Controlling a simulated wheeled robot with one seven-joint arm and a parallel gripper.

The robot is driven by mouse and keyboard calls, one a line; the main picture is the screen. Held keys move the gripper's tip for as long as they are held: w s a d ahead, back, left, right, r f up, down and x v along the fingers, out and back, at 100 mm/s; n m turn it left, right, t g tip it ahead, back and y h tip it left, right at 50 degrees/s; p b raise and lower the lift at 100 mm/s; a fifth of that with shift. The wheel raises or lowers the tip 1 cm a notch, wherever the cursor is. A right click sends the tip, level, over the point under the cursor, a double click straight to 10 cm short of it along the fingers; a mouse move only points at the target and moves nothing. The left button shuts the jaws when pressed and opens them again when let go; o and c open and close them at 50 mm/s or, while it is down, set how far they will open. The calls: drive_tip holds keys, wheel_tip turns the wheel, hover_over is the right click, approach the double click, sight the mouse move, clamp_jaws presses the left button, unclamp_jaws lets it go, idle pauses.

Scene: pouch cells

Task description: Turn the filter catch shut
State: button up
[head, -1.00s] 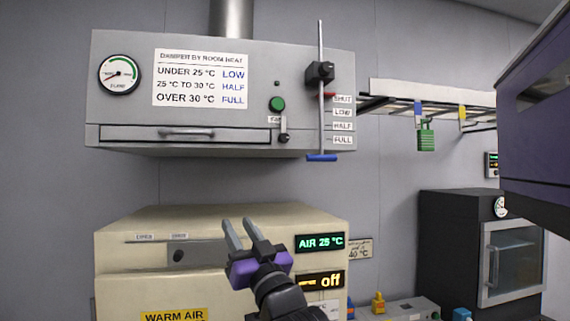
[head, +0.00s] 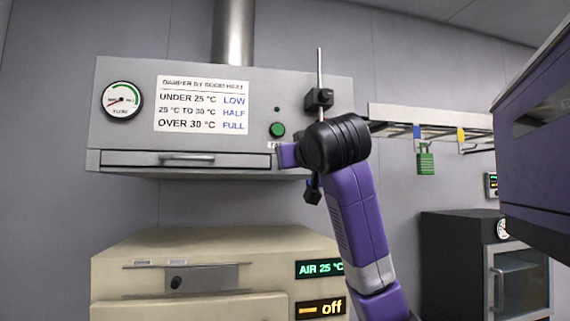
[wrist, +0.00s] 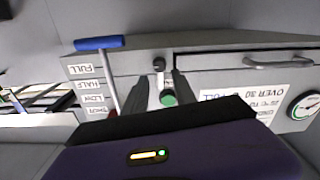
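The filter catch (wrist: 159,68) is a small dark-knobbed lever on the grey hood's front, beside the end of the filter drawer (head: 130,159). In the wrist view, which shows the hood upside down, the catch lies in line with the hood's vertical. My gripper (wrist: 160,80) is open, with one dark finger on each side of the catch. I cannot tell whether either finger touches it. In the head view my gripper (head: 288,155) is at the hood's lower front edge, and my wrist hides the catch there.
A green button (head: 277,130) sits above the catch. The damper rod (head: 320,65) stands close by, its blue handle (wrist: 100,43) near my fingers. A cream warm-air cabinet (head: 215,245) is below.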

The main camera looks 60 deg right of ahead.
drive_tip(key=shift+p+x, duration=1.45)
drive_tip(key=shift+x, duration=2.4)
drive_tip(key=shift+f, duration=0.2)
clamp_jaws()
